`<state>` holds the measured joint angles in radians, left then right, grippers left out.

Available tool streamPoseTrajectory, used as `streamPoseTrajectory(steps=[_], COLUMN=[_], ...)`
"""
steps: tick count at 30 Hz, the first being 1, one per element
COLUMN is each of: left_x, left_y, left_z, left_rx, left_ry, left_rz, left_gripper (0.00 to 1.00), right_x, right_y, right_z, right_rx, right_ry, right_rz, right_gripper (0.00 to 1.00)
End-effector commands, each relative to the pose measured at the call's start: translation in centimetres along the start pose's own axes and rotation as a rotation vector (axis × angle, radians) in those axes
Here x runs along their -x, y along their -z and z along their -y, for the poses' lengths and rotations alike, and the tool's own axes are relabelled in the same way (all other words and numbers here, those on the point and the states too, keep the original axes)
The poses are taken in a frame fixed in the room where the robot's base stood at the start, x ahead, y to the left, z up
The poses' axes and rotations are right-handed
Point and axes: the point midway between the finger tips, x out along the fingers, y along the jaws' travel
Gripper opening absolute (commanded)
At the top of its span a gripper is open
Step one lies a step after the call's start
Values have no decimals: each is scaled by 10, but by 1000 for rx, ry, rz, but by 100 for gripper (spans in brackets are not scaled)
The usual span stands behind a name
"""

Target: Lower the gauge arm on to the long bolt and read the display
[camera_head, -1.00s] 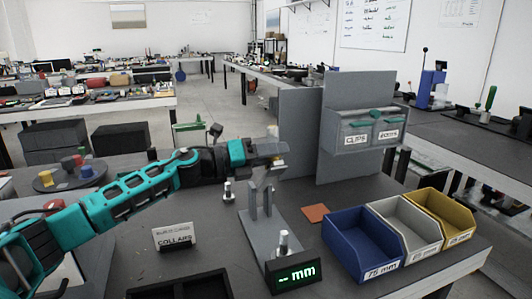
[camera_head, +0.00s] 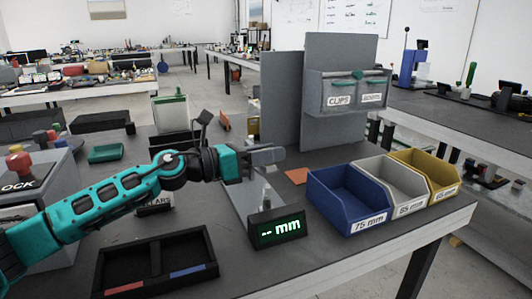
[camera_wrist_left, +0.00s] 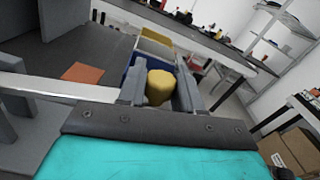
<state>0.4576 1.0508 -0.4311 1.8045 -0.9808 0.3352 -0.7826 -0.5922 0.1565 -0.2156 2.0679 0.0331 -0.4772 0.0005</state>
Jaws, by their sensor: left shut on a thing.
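My left gripper (camera_head: 268,155) is above and behind the gauge display (camera_head: 278,229). In the left wrist view its fingers (camera_wrist_left: 160,92) are shut around a yellow knob (camera_wrist_left: 160,86). A silver bar, seemingly the gauge arm (camera_wrist_left: 50,88), runs in from the left toward the fingers. In the head view my gripper hides most of the gauge arm. The gauge base (camera_head: 238,203) shows partly below the gripper. The display is lit green and reads "-- mm". A small pale piece, seemingly the top of the long bolt (camera_head: 266,204), shows just behind the display; contact cannot be told. My right gripper is not in view.
Blue (camera_head: 345,200), grey (camera_head: 388,182) and yellow (camera_head: 425,168) bins stand at the right. A black divided tray (camera_head: 157,262) lies at the front left. An orange square (camera_head: 297,176) lies behind the display. A grey panel (camera_head: 335,95) stands at the back.

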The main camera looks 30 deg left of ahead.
Motion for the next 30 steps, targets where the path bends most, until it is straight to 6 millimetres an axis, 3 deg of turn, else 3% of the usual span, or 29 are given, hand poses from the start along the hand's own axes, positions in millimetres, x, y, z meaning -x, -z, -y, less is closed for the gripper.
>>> streamPoseTrajectory(steps=[13, 14, 15, 20, 30], left_x=[0, 0, 0, 0, 4], left_y=[1, 1, 1, 1, 2], left_z=[-1, -1, -1, 0, -1], left_rx=[-11, -11, -11, -10, -9], left_ry=[-2, -2, -2, -1, -2], left_rz=[1, 1, 1, 1, 0], left_gripper=[0, 36, 40, 55, 55], right_x=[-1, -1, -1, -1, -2], right_y=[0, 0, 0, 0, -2], right_z=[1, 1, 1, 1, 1], right_rx=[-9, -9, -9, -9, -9], right_ry=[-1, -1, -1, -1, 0], right_rz=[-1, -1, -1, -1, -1], right_gripper=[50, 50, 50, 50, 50])
